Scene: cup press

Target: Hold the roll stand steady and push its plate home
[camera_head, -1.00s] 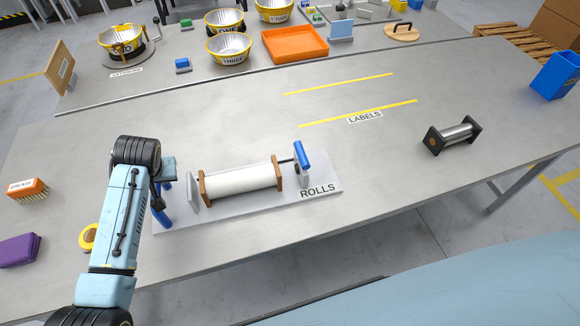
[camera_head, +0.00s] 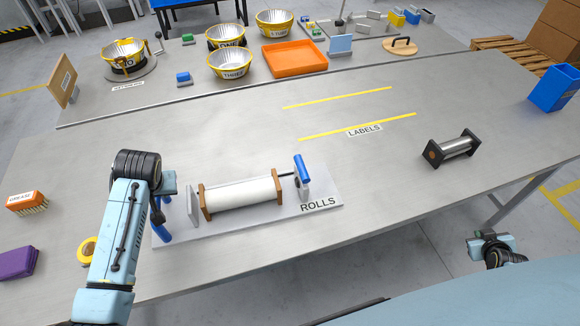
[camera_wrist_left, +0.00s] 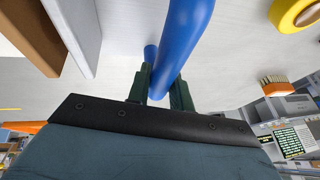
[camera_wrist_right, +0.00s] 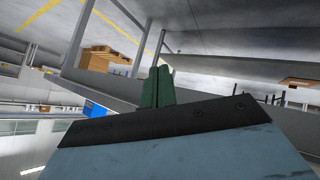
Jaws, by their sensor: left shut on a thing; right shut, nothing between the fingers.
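The roll stand (camera_head: 270,220) is a pale base marked ROLLS near the table's front edge. It bears a white roll (camera_head: 240,194) between brown end blocks, a grey upright plate (camera_head: 193,207) at the left end, and a blue-handled part (camera_head: 302,172) at the right end. My left gripper (camera_head: 164,205) is at the stand's left end, shut on the blue handle (camera_head: 161,232). In the left wrist view the green fingers clasp the blue handle (camera_wrist_left: 183,40). My right gripper (camera_head: 480,240) is beyond the table's front edge at lower right, shut and empty; its fingers (camera_wrist_right: 157,85) meet in the right wrist view.
A black-ended roller (camera_head: 452,146) lies on the right of the table. A brush (camera_head: 27,203), purple block (camera_head: 18,262) and yellow tape roll (camera_head: 88,250) lie on the left. Bowls and an orange tray (camera_head: 294,58) stand at the back. The middle is clear.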

